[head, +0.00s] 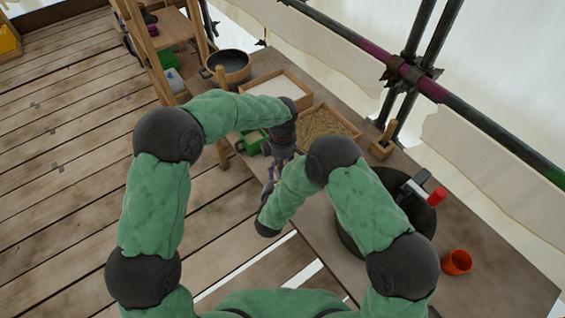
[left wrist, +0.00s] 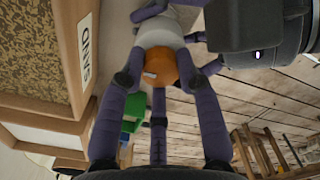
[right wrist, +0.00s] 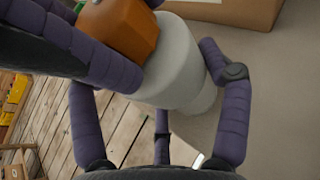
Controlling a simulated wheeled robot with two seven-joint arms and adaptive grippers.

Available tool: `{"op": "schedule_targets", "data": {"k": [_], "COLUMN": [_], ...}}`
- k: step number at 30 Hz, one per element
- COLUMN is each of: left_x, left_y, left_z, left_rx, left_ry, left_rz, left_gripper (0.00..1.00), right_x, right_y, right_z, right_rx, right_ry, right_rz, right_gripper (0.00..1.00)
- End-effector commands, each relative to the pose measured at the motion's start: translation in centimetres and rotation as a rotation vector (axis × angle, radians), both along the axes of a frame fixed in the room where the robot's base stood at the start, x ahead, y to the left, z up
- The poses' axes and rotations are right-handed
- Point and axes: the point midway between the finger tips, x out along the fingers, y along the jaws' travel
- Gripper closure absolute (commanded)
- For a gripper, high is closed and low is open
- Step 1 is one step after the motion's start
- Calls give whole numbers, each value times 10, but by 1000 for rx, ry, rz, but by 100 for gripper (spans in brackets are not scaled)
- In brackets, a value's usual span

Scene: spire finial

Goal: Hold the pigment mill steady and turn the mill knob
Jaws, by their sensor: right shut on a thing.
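The pigment mill shows in the left wrist view as a pale grey body (left wrist: 165,27) with an orange knob (left wrist: 158,68). In the right wrist view the grey body (right wrist: 180,62) and the orange knob (right wrist: 122,27) show close up. My right gripper (right wrist: 158,78) is shut on the mill's body, its purple fingers around it. My left gripper (left wrist: 160,82) is open with its fingers around the knob; I cannot tell whether they touch it. In the head view the left gripper (head: 271,172) points down over the bench edge; the arms largely hide the mill and the right gripper.
A tray of sand (head: 330,134) and a tray of white material (head: 279,85) stand on the bench behind the grippers. A green box (head: 252,142) is left of them. Scaffold poles run behind the bench.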

Motion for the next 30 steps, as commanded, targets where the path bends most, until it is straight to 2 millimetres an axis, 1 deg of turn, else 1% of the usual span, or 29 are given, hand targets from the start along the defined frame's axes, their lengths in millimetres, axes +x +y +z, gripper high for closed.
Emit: {"op": "schedule_targets", "data": {"k": [1,2,9,14,20,30], "left_x": [0,0,0,0,0,0], "left_y": [0,0,0,0,0,0], "left_z": [0,0,0,0,0,0], "left_rx": [0,0,0,0,0,1], "left_ry": [0,0,0,0,-1,-1], "left_rz": [0,0,-9,-54,-176,-489], "left_gripper": [93,99,99,99,99,99], "right_x": [-1,-1,-1,-1,-1,-1], "right_y": [0,0,0,0,0,0], "right_z": [-1,-1,-1,-1,-1,-1], "right_rx": [-1,-1,-2,-2,-2,-2], "right_ry": [2,2,2,2,2,2], "right_rz": [0,0,1,1,1,1], "right_gripper": [60,60,60,60,60,60]}}
